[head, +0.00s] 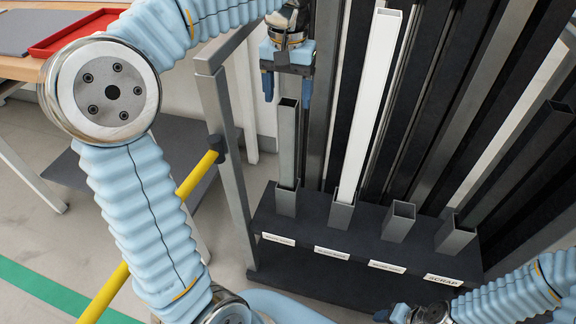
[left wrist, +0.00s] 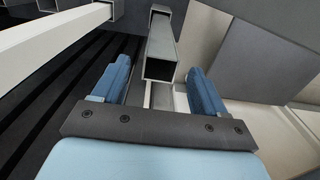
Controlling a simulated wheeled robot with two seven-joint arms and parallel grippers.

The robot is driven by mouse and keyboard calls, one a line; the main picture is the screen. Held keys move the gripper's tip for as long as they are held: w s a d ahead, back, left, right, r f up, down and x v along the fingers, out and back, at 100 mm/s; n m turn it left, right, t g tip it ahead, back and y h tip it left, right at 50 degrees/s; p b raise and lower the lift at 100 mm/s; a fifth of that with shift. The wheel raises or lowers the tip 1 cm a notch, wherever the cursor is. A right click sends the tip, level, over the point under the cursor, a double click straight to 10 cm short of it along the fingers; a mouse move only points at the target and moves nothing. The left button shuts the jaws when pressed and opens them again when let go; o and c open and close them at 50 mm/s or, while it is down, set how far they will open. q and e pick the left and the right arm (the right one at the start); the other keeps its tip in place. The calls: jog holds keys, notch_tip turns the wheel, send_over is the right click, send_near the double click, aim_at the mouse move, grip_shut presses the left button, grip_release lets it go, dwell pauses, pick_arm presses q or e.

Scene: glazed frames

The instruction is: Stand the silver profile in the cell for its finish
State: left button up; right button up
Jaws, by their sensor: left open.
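The silver profile (head: 287,145) stands upright in the leftmost cell (head: 286,203) of the black rack, its lower end hidden inside the cell. My left gripper (head: 287,92) is open above and around the profile's top end, its fingers pointing down. In the left wrist view the profile (left wrist: 161,45) shows its hollow end between the two blue fingers of the gripper (left wrist: 158,68), with a gap on each side. A white profile (head: 373,100) stands in the second cell (head: 341,214). The third cell (head: 399,221) looks empty. My right gripper (head: 400,314) is partly in view at the bottom.
A dark profile (head: 520,155) stands in the cell labelled SCRAP (head: 456,238). Long dark bars (head: 440,120) stand behind the cells. A grey frame post (head: 228,150) and a yellow bar (head: 150,235) are left of the rack. A red tray (head: 72,36) lies on a wooden table.

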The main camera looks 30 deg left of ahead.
aim_at(288, 120)
pick_arm(q)
notch_tip(288, 120, down, 8)
jog(key=shift+r, duration=0.25)
grip_shut()
dwell(0.5)
